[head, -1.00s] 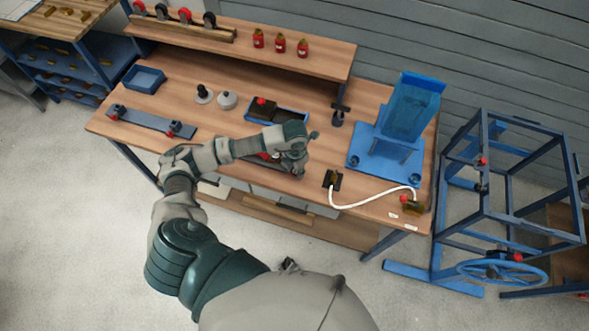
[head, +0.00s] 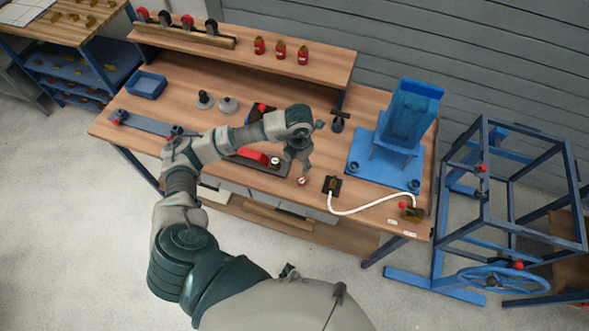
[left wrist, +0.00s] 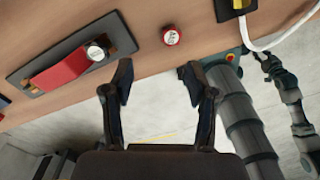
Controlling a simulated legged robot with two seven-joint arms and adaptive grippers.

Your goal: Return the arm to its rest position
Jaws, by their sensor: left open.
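My left arm reaches in from the lower left of the head view and bends over the front of the workbench (head: 215,180). My left gripper (head: 301,174) points down near the bench's front edge, partly hidden by its own wrist. In the left wrist view my left gripper (left wrist: 155,75) has its two dark fingers wide apart with nothing between them. A small red round piece with a pale label (left wrist: 170,36) is just beyond the fingertips, on the bench top; the gap to it is unclear. My right gripper is not seen.
A dark plate with a red block (left wrist: 60,72) and a pale knob lies beside the gripper. A blue stand (head: 408,115), a black socket with a white hose (head: 370,207) and a blue tray (head: 147,84) share the bench. A blue frame (head: 482,210) stands right.

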